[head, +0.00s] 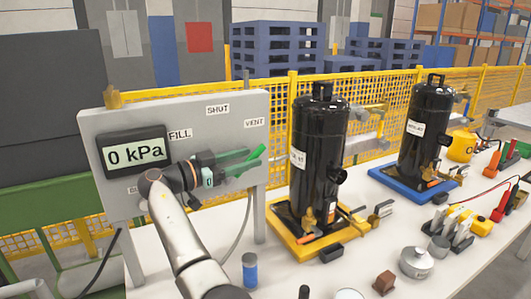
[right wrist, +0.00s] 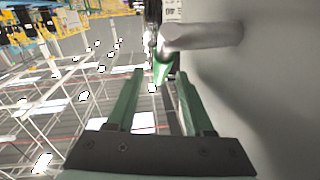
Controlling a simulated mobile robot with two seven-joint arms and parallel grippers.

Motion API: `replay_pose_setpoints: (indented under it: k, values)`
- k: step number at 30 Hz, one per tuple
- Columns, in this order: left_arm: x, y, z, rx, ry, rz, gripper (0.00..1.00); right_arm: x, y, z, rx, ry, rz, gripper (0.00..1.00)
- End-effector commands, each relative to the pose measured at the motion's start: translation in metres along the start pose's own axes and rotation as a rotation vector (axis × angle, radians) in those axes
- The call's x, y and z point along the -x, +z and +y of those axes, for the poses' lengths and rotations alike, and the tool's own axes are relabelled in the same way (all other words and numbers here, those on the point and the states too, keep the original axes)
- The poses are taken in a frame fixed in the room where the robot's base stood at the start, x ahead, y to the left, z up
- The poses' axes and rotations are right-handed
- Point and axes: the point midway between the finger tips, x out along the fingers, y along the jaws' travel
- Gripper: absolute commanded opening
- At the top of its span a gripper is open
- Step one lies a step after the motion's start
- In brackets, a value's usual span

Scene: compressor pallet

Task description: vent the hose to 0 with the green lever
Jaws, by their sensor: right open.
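The green lever (head: 256,155) is on the grey panel (head: 235,108) and points right, slightly up, toward the VENT label (head: 254,123). The display (head: 136,152) on the panel reads 0 kPa. My right gripper (head: 228,163) is in front of the panel with its fingers pointing right, at the lever; its body hides the lever's pivot. In the right wrist view the two green fingers are apart, and part of the lever (right wrist: 161,72) shows near their tips. I cannot tell whether they touch it. My left gripper is out of view.
A black tank (head: 319,150) on a yellow base stands right of the panel, and another (head: 425,125) on a blue base farther right. A blue can (head: 250,271), a brown block (head: 384,282) and a round metal weight (head: 416,262) stand on the white table. Yellow fencing runs behind.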

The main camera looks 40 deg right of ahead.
Motion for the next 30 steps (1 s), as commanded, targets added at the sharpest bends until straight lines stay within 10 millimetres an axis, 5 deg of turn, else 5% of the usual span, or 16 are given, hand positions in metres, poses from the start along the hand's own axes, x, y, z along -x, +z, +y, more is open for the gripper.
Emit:
replay_pose_setpoints:
  k: [9, 21, 30]
  values:
    - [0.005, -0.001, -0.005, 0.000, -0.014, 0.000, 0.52, -0.049, -0.001, 0.000, 0.002, 0.002, 0.002, 0.52]
    - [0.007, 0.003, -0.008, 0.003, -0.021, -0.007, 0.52, -0.058, 0.000, 0.000, 0.002, 0.000, 0.002, 0.52]
    - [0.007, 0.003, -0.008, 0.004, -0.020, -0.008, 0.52, -0.058, 0.000, 0.000, 0.002, 0.000, 0.001, 0.18]
